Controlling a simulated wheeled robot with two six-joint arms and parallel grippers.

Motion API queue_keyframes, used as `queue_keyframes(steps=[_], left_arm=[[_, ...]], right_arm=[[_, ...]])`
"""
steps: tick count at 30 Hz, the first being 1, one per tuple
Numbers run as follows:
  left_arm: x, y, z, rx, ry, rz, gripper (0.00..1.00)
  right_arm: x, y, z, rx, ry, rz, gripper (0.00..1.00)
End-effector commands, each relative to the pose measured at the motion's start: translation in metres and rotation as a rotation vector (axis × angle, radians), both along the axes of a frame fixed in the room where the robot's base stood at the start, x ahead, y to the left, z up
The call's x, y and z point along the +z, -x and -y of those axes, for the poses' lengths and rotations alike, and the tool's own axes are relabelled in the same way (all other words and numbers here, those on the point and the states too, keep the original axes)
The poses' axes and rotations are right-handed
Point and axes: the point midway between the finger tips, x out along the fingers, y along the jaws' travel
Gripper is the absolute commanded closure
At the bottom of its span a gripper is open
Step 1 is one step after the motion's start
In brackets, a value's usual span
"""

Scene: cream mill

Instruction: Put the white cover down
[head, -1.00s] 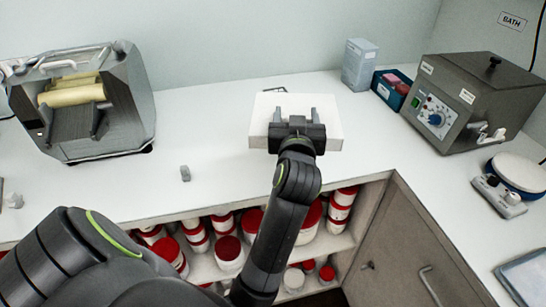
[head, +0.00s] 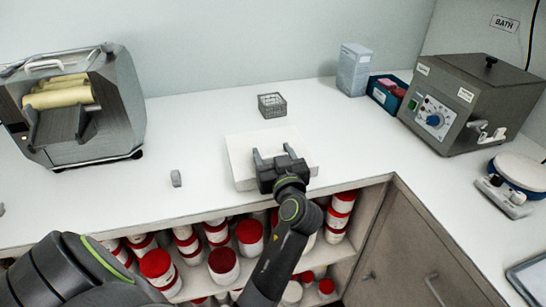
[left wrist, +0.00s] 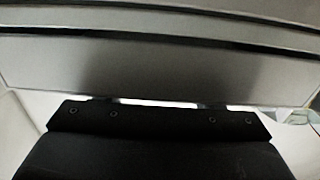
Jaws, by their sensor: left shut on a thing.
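The white cover (head: 240,158) is a flat, pale rectangular block over the counter near its front edge, in the middle of the head view. My left gripper (head: 274,154) is shut on it, with its two dark fingers reaching over the cover's top from the front. In the left wrist view the cover's greyish face (left wrist: 160,68) fills most of the upper picture, right in front of the gripper's dark body. I cannot tell whether the cover's underside touches the counter. My right gripper is out of view.
Shelves below hold red-lidded jars.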

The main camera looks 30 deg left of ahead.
Motion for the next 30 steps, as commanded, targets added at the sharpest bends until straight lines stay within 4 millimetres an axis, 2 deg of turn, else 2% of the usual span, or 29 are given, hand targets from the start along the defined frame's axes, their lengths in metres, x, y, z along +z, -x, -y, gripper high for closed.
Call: queue_keyframes(steps=[3,13,14,18,30], left_arm=[[-0.0083,0.0002,0.0001,-0.001,-0.001,0.000,0.64],[-0.0116,0.0000,0.0001,-0.001,-0.001,0.002,0.64],[-0.0108,0.0000,0.0001,-0.001,0.000,0.001,0.36],[-0.0101,0.0000,0.0001,-0.001,0.000,0.001,0.18],[-0.0076,0.0000,0.0001,-0.001,0.000,0.001,0.17]], right_arm=[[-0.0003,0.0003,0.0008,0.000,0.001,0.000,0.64],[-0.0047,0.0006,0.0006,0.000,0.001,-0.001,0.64],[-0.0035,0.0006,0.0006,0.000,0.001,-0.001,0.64],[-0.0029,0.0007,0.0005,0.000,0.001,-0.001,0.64],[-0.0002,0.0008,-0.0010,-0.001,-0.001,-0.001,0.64]])
